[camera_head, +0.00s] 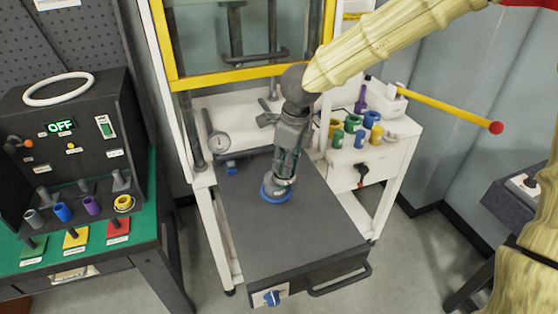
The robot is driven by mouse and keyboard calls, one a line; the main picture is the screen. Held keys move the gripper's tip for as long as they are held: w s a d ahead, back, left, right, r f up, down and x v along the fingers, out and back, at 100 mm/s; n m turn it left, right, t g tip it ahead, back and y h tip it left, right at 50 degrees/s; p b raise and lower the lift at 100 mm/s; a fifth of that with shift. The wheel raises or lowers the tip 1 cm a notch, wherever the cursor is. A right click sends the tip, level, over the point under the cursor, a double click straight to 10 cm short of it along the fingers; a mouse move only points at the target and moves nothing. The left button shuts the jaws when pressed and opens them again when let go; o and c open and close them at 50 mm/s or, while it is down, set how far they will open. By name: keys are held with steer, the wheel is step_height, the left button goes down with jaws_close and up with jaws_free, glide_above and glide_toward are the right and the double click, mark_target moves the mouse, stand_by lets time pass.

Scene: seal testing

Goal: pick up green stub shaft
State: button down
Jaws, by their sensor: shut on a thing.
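My gripper (284,179) points down over the dark plate (305,228) in the middle. Directly below the fingertips is a round grey piece with a blue rim (276,193) on the plate. I cannot tell whether the held piece touches it.
Several coloured rings and cylinders stand on the white bench (400,130) at right, including a green cylinder (338,139). A yellow-edged clear guard (240,75) hangs behind. The plate's front is clear.

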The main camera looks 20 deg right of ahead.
steer(key=s+d+r+b, duration=0.1)
steer(key=s+d+b, duration=0.1)
steer(key=s, duration=0.9)
steer(key=shift+d, duration=0.25)
steer(key=shift+s+a, duration=0.15)
